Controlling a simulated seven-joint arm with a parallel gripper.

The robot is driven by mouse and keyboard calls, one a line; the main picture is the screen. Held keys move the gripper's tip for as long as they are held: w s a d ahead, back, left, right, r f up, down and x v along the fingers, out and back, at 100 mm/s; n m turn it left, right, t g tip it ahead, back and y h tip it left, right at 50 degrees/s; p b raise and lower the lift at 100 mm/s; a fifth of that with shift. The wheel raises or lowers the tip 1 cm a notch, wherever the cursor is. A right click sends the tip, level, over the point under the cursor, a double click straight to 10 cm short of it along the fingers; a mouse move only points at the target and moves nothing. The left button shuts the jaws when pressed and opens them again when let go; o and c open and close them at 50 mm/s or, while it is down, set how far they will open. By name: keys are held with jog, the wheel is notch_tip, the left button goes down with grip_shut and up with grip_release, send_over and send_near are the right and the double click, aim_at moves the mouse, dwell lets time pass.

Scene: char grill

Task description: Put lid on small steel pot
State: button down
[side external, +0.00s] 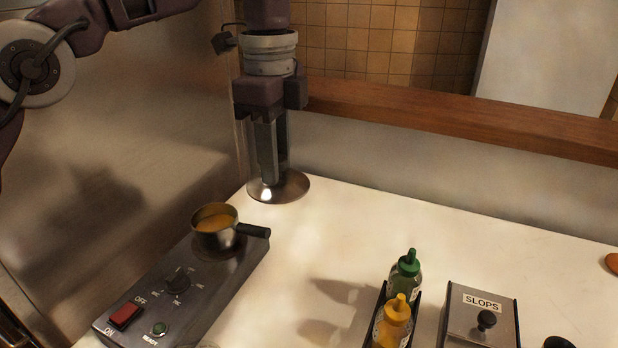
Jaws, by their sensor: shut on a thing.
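The small steel pot (216,236) stands on the hot plate (190,285) at left centre. It is uncovered, holds something orange-yellow, and its dark handle points right. The round steel lid (292,187) is beyond the pot and to its right, at the back of the white counter. My gripper (270,181) points straight down at the lid and is shut on it, apparently at its top; the fingers hide the grip point. I cannot tell whether the lid touches the counter or is slightly above it.
A caddy with a green-capped bottle (407,272) and a yellow bottle (392,322) stands at front centre. A box marked SLOPS (480,318) is to its right. A steel wall (120,150) rises at left. The counter's middle (340,240) is clear.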

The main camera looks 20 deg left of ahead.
jog(key=a+n, duration=0.3)
jog(key=a, duration=1.1)
notch_tip(320, 180, down, 11)
jog(key=shift+a, duration=0.25)
jog(key=shift+w, duration=0.1)
jog(key=c, duration=1)
grip_release()
